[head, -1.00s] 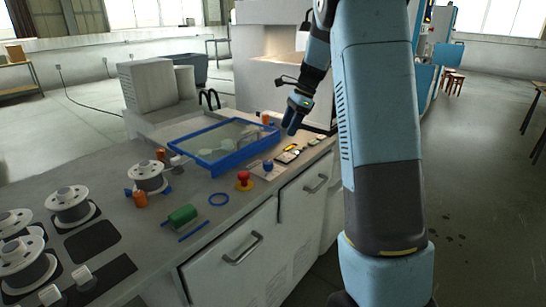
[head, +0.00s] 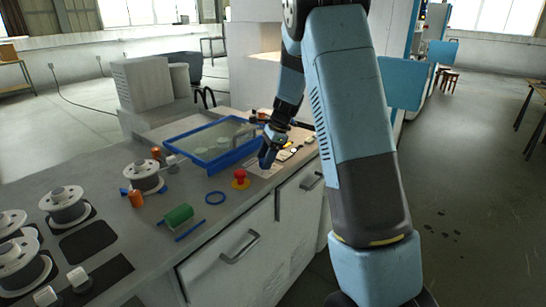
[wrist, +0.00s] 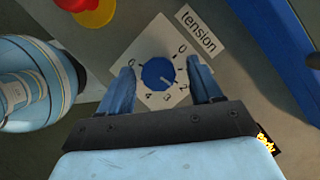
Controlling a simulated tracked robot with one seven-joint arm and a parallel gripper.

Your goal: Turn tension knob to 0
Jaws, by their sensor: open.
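The blue tension knob (wrist: 157,73) sits on a pale square dial plate (wrist: 150,47) with numbers around it, beside a label (wrist: 199,32) reading "tension". Its light mark seems to point to the lower right, around 2 to 3; the 0 is at upper right. In the wrist view my gripper (wrist: 161,75) is open, with one finger on each side of the knob; whether they touch it I cannot tell. In the head view my gripper (head: 266,163) points down over the bench's front part and hides the knob.
A red mushroom button on a yellow base (head: 240,179) stands close left of my gripper. A blue-framed panel (head: 211,147) lies behind.

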